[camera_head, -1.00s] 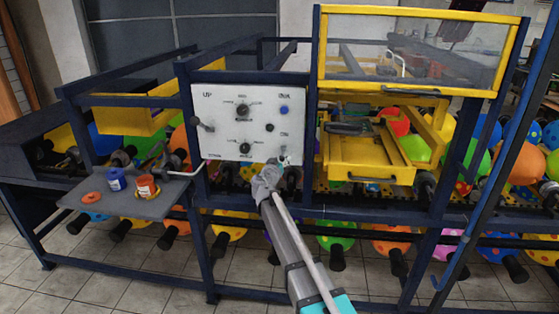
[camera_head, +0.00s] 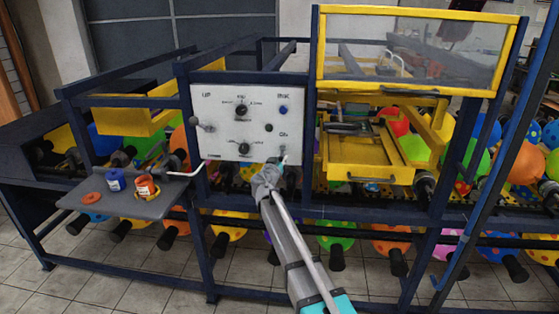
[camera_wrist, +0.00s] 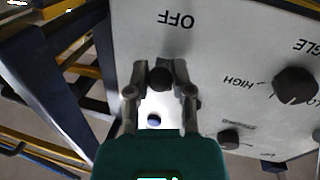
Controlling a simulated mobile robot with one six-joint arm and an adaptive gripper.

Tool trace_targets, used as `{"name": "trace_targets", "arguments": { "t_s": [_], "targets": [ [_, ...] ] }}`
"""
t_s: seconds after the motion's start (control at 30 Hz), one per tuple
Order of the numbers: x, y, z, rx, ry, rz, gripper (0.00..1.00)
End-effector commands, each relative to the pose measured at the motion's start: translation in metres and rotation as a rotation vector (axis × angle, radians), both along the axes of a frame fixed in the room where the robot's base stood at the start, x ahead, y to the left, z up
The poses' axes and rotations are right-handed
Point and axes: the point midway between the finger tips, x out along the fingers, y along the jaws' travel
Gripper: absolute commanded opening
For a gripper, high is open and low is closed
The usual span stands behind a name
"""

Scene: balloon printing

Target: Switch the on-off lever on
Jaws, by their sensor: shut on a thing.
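The on-off lever's dark round knob (camera_wrist: 160,78) is in the wrist view, beside the upside-down OFF label on the white control panel (camera_wrist: 225,60). My gripper (camera_wrist: 160,70) has one finger on each side of the knob and is shut on it. In the head view my gripper (camera_head: 283,161) is at the lower right corner of the panel (camera_head: 212,98), below a small ON label. The lever is mostly hidden there by my gripper, and its exact angle cannot be told.
Other panel controls include a dark dial (camera_wrist: 295,86) and a left-hand lever (camera_head: 207,126). A yellow drawer frame (camera_head: 367,170) stands close at the right. A grey shelf (camera_head: 150,207) with paint cups juts out at the left. Balloons hang on rods below and behind.

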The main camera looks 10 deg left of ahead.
Motion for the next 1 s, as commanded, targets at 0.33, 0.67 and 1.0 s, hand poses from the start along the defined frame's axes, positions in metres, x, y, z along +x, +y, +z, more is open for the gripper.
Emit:
{"name": "trace_targets", "arguments": {
  "t_s": [0.33, 0.67, 1.0],
  "targets": [
    [0.0, -0.001, 0.007, 0.001, 0.049, 0.006, 0.0],
    [-0.002, -0.002, 0.017, 0.008, 0.189, 0.004, 0.0],
    [-0.003, -0.002, 0.028, 0.014, 0.387, 0.005, 0.0]
  ]
}}
